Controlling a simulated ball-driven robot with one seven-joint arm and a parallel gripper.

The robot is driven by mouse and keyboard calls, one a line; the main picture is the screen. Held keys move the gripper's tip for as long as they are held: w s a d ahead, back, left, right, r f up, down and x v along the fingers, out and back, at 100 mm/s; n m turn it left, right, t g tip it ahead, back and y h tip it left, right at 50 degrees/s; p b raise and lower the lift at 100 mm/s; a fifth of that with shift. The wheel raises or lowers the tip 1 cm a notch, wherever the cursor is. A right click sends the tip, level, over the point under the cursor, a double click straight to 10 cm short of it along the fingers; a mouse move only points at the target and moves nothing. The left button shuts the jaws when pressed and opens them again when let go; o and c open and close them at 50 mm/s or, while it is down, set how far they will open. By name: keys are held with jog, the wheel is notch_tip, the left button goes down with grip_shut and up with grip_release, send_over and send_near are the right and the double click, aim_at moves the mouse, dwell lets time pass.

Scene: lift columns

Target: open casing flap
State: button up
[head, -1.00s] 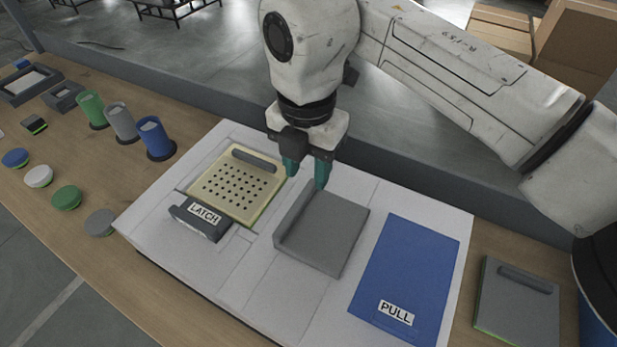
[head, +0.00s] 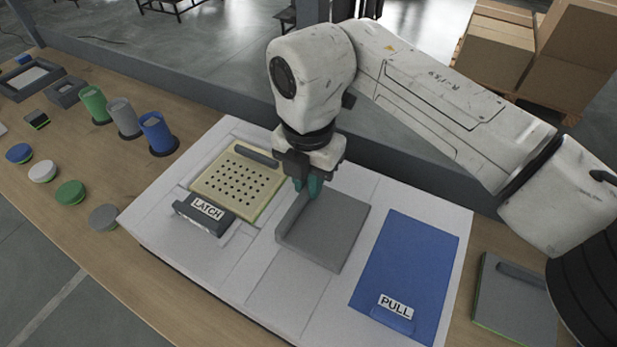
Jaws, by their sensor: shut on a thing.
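The white casing (head: 285,290) lies on the bench with several parts in its top. A grey flap-like panel (head: 335,230) sits in its middle, with a raised ridge (head: 291,221) along its left side. My gripper (head: 308,188) points down and is shut on the far end of that ridge; the fingertips partly hide the contact. A blue panel (head: 415,265) marked PULL lies flat to the right. A grey latch bar (head: 204,214) marked LATCH sits at the left, in front of a pale yellow perforated plate (head: 237,182).
A grey plate with a handle (head: 510,300) lies right of the casing. Green, grey and blue cups (head: 157,134) and several round discs (head: 103,217) stand on the bench at left. A low grey wall (head: 420,178) runs behind the casing.

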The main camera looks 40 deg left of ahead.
grip_shut()
jog(key=shift+d+r, duration=0.1)
